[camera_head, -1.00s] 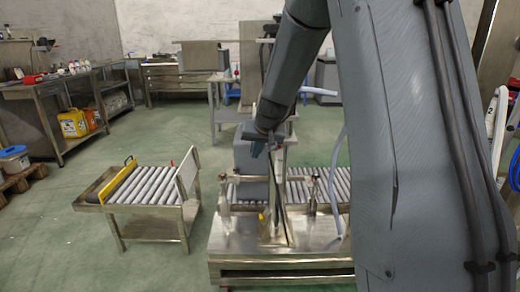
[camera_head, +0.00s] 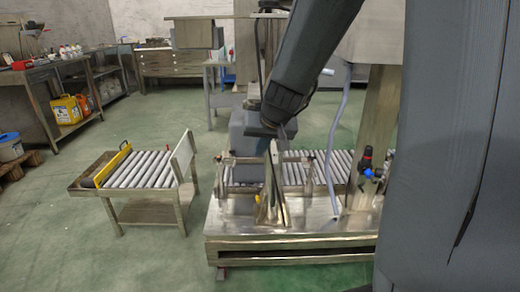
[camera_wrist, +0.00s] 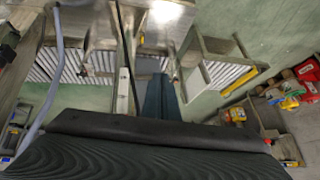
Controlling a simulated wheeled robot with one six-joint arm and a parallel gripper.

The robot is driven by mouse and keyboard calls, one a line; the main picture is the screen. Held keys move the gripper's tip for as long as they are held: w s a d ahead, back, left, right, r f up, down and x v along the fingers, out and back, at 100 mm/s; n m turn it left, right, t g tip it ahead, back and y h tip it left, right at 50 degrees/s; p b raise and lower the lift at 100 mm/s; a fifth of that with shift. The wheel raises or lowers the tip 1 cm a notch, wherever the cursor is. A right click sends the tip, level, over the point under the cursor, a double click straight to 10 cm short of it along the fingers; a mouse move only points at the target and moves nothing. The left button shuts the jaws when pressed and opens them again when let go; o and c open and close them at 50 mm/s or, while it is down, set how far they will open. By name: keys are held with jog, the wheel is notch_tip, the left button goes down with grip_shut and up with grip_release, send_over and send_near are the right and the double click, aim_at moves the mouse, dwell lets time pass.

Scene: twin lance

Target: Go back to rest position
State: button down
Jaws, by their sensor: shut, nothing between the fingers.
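My gripper shows in the wrist view as dark, ridged fingers (camera_wrist: 160,98) held together and empty. In the head view my arm comes down from the upper right and ends above the steel machine bench (camera_head: 290,243). There the fingers are hard to make out against the machine. The wrist end is in front of a grey box-like unit (camera_head: 243,136) beside the roller conveyor (camera_head: 325,168). I cannot tell whether it touches anything.
A small roller table (camera_head: 146,168) with a yellow bar stands left of the bench, with a floor gap between. A hanging grey hose (camera_head: 340,130) and a steel post (camera_head: 378,120) are close right of my arm. Green floor (camera_head: 60,240) is clear at front left.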

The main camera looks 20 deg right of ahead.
dwell(0.3)
jog(key=s+a+n+g+y, duration=0.2)
jog(key=s+a+n+g, duration=0.1)
jog(key=s+a, duration=0.85)
jog(key=s+a+f+n+g+h, duration=0.1)
jog(key=s+a+n+g, duration=0.25)
jog(key=s, duration=1.35)
jog(key=d+r+m+p, duration=0.3)
jog(key=d+r+p, duration=0.5)
jog(key=p, duration=0.8)
jog(key=shift+w+d+r+g+h+p, duration=0.15)
jog(key=shift+w+r+g+h+p, duration=0.15)
jog(key=shift+w+g+h, duration=0.1)
jog(key=shift+f, duration=0.1)
